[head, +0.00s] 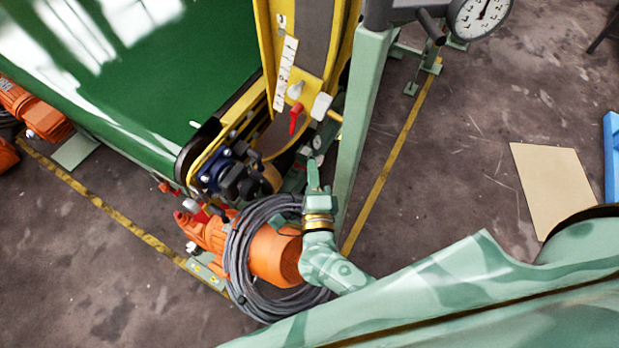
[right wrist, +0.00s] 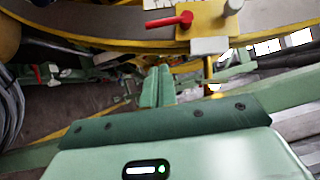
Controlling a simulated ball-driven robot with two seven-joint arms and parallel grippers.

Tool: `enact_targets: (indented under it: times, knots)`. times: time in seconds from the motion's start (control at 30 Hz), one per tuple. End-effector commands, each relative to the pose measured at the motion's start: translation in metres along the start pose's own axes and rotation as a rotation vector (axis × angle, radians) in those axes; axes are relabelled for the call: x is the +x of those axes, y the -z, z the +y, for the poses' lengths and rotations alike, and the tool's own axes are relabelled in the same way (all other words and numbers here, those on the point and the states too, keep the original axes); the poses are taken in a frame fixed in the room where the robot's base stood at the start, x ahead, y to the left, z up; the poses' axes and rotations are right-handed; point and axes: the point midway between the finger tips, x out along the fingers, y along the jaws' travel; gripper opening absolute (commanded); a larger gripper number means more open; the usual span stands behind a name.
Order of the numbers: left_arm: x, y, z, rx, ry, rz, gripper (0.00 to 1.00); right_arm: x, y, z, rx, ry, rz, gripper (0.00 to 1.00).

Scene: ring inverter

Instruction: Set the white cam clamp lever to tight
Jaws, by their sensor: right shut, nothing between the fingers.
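On the yellow machine frame sit two white parts, and I cannot tell for certain which is the cam clamp lever. One is a small rounded white lever (head: 296,89) just above a red lever (head: 295,118). The other is a white block (head: 321,106) to its right, beside a short yellow rod. In the right wrist view the white block (right wrist: 210,45) and the red lever (right wrist: 170,20) show near the top. My right gripper (head: 313,172) is shut and empty, below these parts and apart from them. Its closed fingers (right wrist: 158,85) show in the right wrist view.
A green upright post (head: 362,110) stands just right of the levers. An orange motor (head: 272,252) with a grey cable coil (head: 240,265) lies beside my right wrist. A dial gauge (head: 482,15) is at top right. Open floor lies right of the post, with a cardboard sheet (head: 552,185).

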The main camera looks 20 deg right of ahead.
Motion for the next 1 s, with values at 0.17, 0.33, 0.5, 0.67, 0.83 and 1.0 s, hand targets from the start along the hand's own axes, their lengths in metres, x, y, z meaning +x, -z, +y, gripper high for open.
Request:
enact_targets:
  times: [0.17,0.33,0.5,0.67,0.83,1.0]
  knots:
    - [0.007,0.000,-0.001,0.000,0.000,-0.002,0.00,0.040,0.000,0.002,-0.003,0.002,-0.001,0.00]
    - [0.013,0.001,-0.002,0.001,0.001,-0.002,0.00,0.065,-0.012,0.003,-0.001,-0.001,-0.001,0.00]
    - [0.016,0.001,-0.003,0.001,0.001,-0.003,0.00,0.077,-0.024,0.002,-0.003,-0.001,0.000,0.00]
    - [0.017,0.001,-0.004,0.001,0.003,-0.003,0.00,0.080,-0.028,0.001,-0.004,-0.001,-0.001,0.00]
    - [0.017,0.001,-0.004,0.001,0.003,-0.003,0.00,0.080,-0.028,0.001,-0.004,-0.001,-0.001,0.00]
    - [0.023,-0.001,-0.004,0.001,0.001,-0.009,0.00,0.083,-0.031,0.005,0.013,0.009,-0.001,0.00]
